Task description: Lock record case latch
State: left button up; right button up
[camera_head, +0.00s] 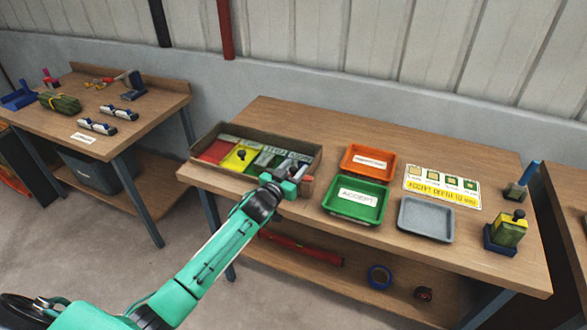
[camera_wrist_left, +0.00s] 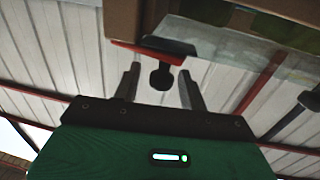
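The record case (camera_head: 310,187) is a shallow brown open-topped box on the middle table, with red, yellow and green-grey panels inside. My left gripper (camera_head: 296,172) is at its front right corner, and its fingers partly cover that corner. In the left wrist view, the case's brown edge (camera_wrist_left: 122,22) is at the top. A red plate with a dark bar, likely the latch (camera_wrist_left: 148,54), sits under that edge and carries a black knob (camera_wrist_left: 161,77). My left gripper's fingers (camera_wrist_left: 158,80) stand apart on either side of the knob, with visible gaps. My right gripper is not in view.
Right of the case are an orange tray (camera_head: 367,148), a green tray (camera_head: 355,215) and a grey tray (camera_head: 426,238). A label card (camera_head: 442,198) lies behind the grey tray. A yellow-green block (camera_head: 510,230) stands at the right. A second table (camera_head: 150,112) is at left.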

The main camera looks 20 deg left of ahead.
pick_arm(q)
grip_shut()
jog(key=shift+w+r+m+h, duration=0.15)
jog(key=shift+m+h, duration=0.15)
jog(key=shift+h, duration=0.1)
jog(key=shift+w+a+m+g+h+p, duration=0.15)
jog(key=shift+m+g+h+p, duration=0.2)
jog(key=shift+h, duration=0.25)
jog(key=shift+w+m+h, duration=0.2)
jog(key=shift+m+h, duration=0.35)
jog(key=shift+h, duration=0.05)
jog(key=shift+w+m+g+h, duration=0.15)
jog(key=shift+m+g+h, duration=0.2)
jog(key=shift+h, duration=0.25)
jog(key=shift+o, duration=0.2)
grip_release()
